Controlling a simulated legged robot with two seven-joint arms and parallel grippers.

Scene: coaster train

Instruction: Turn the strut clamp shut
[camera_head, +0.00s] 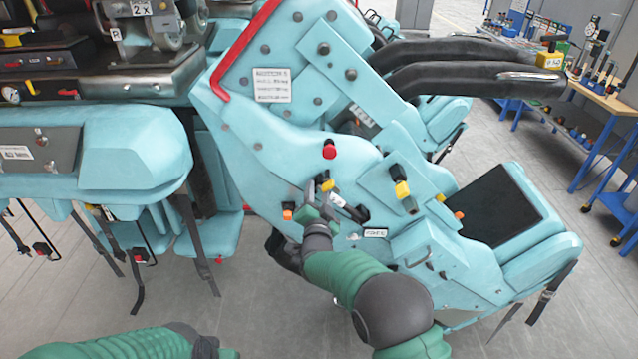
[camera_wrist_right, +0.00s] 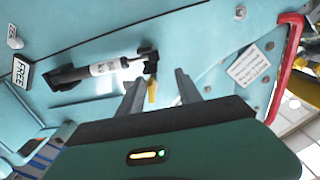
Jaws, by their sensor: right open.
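The strut (camera_wrist_right: 103,68) is a black cylinder with a white label, lying along the turquoise side panel; it also shows in the head view (camera_head: 348,207). The strut clamp (camera_wrist_right: 150,64) is the dark fitting at its right end in the right wrist view, with a yellow lever (camera_wrist_right: 152,93) hanging from it. My right gripper (camera_wrist_right: 158,80) is open, with one finger on each side of the yellow lever; finger contact cannot be told. In the head view my right gripper (camera_head: 322,195) is at the strut's upper left end and partly hides it. My left gripper's fingers do not show.
A "FREE" label (camera_wrist_right: 21,73) is near the strut's other end. A red knob (camera_head: 329,149), a yellow-black handle (camera_head: 402,189) and an orange knob (camera_head: 287,212) stick out nearby. A red bar (camera_head: 243,50) edges the panel. A tool bench (camera_head: 600,97) stands at the right.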

